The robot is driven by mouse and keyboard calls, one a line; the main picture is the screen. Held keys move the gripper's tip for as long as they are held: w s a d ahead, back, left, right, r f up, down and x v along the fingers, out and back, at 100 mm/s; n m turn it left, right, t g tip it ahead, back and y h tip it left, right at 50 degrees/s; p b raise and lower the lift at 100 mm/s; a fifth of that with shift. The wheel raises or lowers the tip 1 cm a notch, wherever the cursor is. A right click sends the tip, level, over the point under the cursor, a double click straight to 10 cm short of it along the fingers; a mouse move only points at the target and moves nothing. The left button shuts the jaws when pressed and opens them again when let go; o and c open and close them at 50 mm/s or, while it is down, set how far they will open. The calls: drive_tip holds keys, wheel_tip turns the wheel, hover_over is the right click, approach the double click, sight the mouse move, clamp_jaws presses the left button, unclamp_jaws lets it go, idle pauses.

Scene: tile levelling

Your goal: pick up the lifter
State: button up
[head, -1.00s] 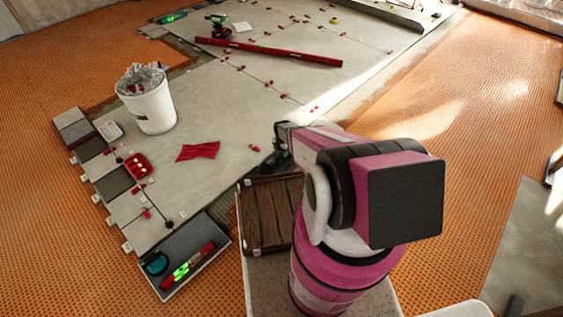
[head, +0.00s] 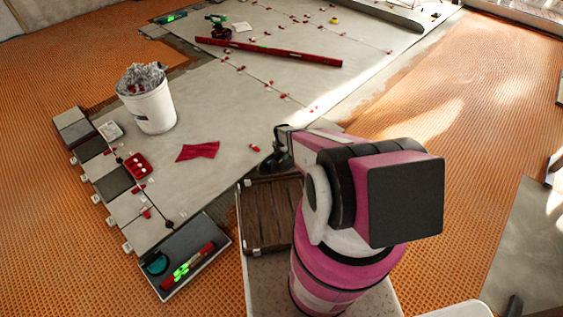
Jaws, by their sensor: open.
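My gripper (head: 274,163) is at the end of my pink arm, just beyond the wooden slatted tray. It is small and dark, its jaws are open, and I see nothing held in it. I cannot tell for sure which thing is the lifter. A dark device with red and green parts (head: 218,27) stands on the tiles at the back left, well away from my gripper. A teal and dark round thing (head: 155,263) lies in the grey tray at the lower left, also apart from my gripper.
The wooden slatted tray (head: 270,212) is beside my arm. The grey tray (head: 205,235) also holds a red and green level. A white bucket (head: 153,108), red cloth (head: 198,151), red box (head: 137,167) and long red level (head: 268,51) are on the tiles. Small red clips line the joints.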

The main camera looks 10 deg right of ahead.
clamp_jaws()
drive_tip(key=shift+r, duration=0.15)
drive_tip(key=shift+r, duration=0.5)
drive_tip(key=r, duration=0.3)
drive_tip(key=shift+s+a+r, duration=0.25)
drive_tip(key=shift+r, duration=0.15)
drive_tip(key=s+a+r, duration=0.5)
drive_tip(key=a+r, duration=0.4)
drive_tip(key=r, duration=0.3)
drive_tip(key=shift+s+a+r, duration=0.15)
drive_tip(key=shift+s+r, duration=0.1)
drive_tip(key=shift+s, duration=0.15)
idle(0.3)
